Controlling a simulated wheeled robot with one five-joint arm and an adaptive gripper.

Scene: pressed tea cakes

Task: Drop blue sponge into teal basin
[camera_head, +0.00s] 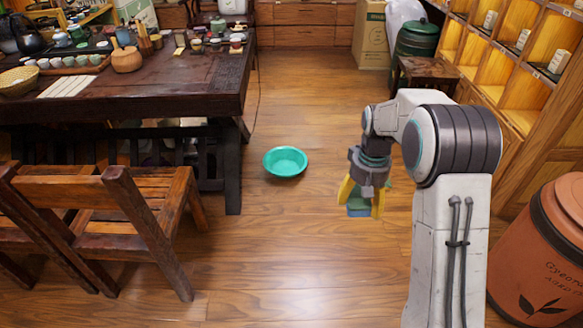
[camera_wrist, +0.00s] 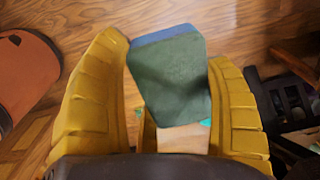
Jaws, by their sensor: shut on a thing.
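The blue sponge (camera_head: 358,211) is between the yellow fingers of my gripper (camera_head: 362,200), held above the floor. In the wrist view the sponge (camera_wrist: 168,82) shows a dark green face and a blue edge, slightly tilted. My gripper is shut on it, one finger on each side. The teal basin (camera_head: 285,162) is a round, open bowl on the wooden floor, left of my gripper and apart from it in the head view. It looks empty. A small teal patch, likely the basin (camera_wrist: 206,122), shows beside the sponge's lower edge in the wrist view.
A dark wooden table (camera_head: 160,90) with tea ware stands at the left, with a wooden chair (camera_head: 130,215) in front. A terracotta bin (camera_head: 540,250) is at the right. A small stool (camera_head: 428,72) and shelves are behind. The floor around the basin is clear.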

